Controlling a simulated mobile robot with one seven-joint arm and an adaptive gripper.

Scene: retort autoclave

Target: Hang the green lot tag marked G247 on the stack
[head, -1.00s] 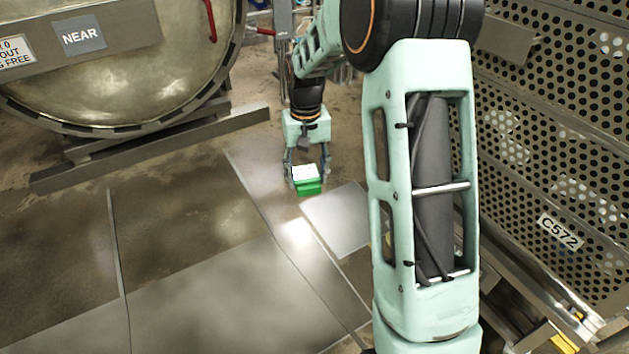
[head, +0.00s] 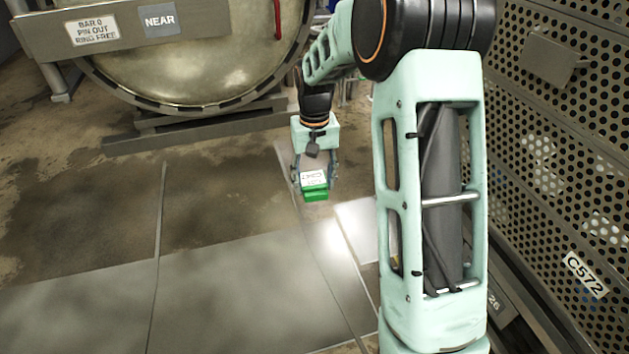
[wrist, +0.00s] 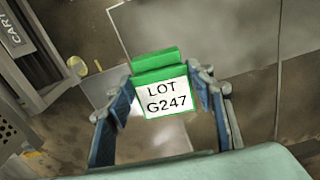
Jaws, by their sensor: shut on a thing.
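The green lot tag (wrist: 166,98) fills the middle of the wrist view. Its white face reads "LOT G247" and a green block runs along its top. My gripper (wrist: 165,102) is shut on the tag, with a finger at each side edge. In the head view the tag (head: 315,188) hangs below my gripper (head: 314,176), held above the floor. The stack (head: 545,130) is the perforated metal wall of baskets at the right, with a "C572" label (head: 585,274). My arm hides part of its near side.
A round vessel door (head: 195,50) with a "NEAR" sign (head: 160,21) stands at the back left on a low metal base. The floor plates (head: 230,270) at left and centre are clear. A "CART" plate (wrist: 14,35) shows at the wrist view's left edge.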

